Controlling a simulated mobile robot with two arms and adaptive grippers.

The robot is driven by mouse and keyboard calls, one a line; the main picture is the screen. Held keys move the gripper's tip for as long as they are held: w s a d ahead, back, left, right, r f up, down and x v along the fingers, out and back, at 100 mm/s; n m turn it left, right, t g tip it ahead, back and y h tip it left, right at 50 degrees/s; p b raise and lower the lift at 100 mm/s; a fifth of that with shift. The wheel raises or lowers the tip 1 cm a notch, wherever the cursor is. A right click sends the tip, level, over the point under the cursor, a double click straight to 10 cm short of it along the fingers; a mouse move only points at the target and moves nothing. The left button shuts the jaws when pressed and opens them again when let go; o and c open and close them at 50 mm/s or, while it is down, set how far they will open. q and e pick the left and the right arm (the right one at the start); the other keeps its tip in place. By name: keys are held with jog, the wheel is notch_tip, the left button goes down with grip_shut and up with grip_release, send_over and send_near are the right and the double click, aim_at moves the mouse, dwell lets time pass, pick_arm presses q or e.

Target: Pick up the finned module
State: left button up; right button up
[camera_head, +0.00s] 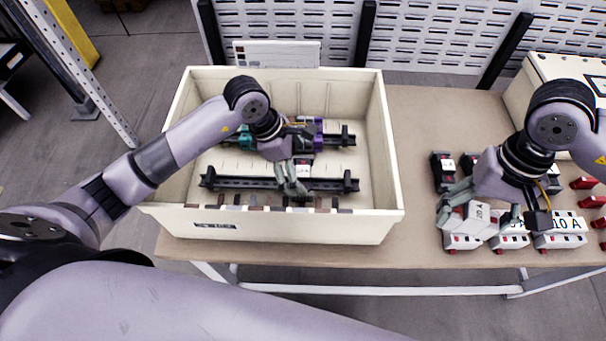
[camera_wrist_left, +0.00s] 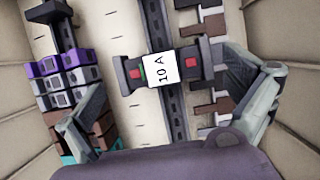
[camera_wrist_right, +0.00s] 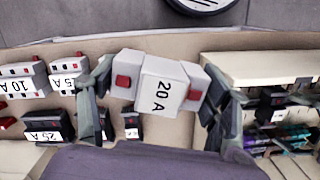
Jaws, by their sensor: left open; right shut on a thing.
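No part is clearly recognisable as the finned module. A dark module with a white "10 A" label and red buttons (camera_wrist_left: 160,70) lies across a black rail (camera_wrist_left: 172,110) in the left wrist view; it also shows in the bin in the head view (camera_head: 303,168). My left gripper (camera_head: 290,178) is open over it, its fingers (camera_wrist_left: 168,105) spread to either side. My right gripper (camera_head: 480,214) is shut on a white "20 A" module with red buttons (camera_wrist_right: 165,82), above the front row of modules on the table. Its fingers partly hide its ends.
The cream bin (camera_head: 393,190) has high walls around two rails. Purple and teal modules (camera_head: 318,124) sit on the back rail. Several white and dark modules (camera_head: 560,233) stand on the right of the table, before a cream case (camera_head: 570,72). The table strip beside the bin (camera_head: 415,130) is clear.

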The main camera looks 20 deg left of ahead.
aim_at(299, 170)
pick_arm(q)
jog(key=shift+p+x, duration=0.6)
jog(key=shift+x, duration=1.55)
jog(key=shift+s+a+f, duration=0.1)
jog(key=shift+a, duration=0.05)
jog(key=c, duration=1.2)
